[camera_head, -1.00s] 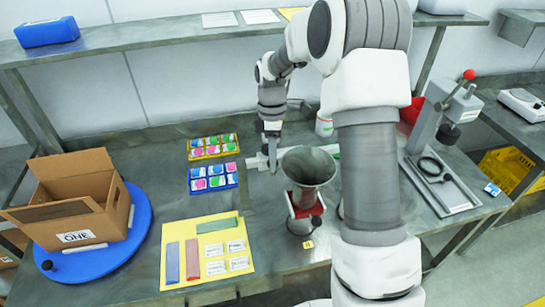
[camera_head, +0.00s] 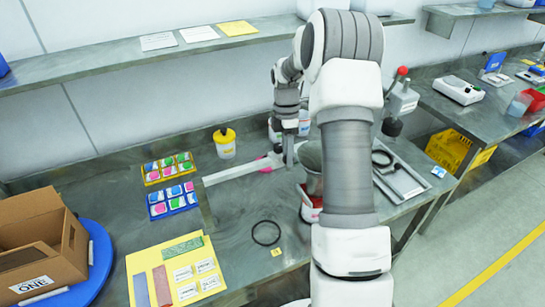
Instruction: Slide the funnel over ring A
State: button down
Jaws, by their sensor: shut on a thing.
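The grey metal funnel (camera_head: 309,155) with a red-and-white lower part (camera_head: 310,205) stands right of the table's middle, partly hidden behind my arm. A black ring (camera_head: 266,233) lies on the bench to its left, uncovered, with a small yellow tag (camera_head: 277,252) whose letter is too small to read. I cannot tell whether it is ring A, or whether another ring lies under the funnel. A pale rail (camera_head: 235,175) with a pink mark (camera_head: 264,164) runs behind the ring. My gripper (camera_head: 288,157) is shut at the rail on the funnel's left side; the exact gripped part is unclear.
A yellow sheet (camera_head: 222,282) with bars and labels, and blue (camera_head: 150,198) and yellow (camera_head: 151,177) sample trays lie left. A yellow-lidded tub (camera_head: 225,144) stands behind the rail. A lever press (camera_head: 401,98) stands right.

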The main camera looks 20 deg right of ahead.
jog(key=shift+d, duration=0.3)
jog(key=c, duration=0.5)
grip_release()
jog(key=shift+d, duration=0.1)
jog(key=shift+w+r, duration=0.1)
jog(key=shift+r, duration=0.2)
jog(key=shift+w+d+r, duration=0.1)
jog(key=shift+w+r, duration=0.4)
jog(key=shift+r, duration=2.25)
jog(key=shift+w+d+r, duration=0.1)
jog(key=shift+w+r, duration=0.4)
jog(key=shift+r, duration=2.25)
jog(key=shift+w+d+r, duration=0.1)
jog(key=shift+w+r, duration=0.4)
jog(key=shift+r, duration=2.25)
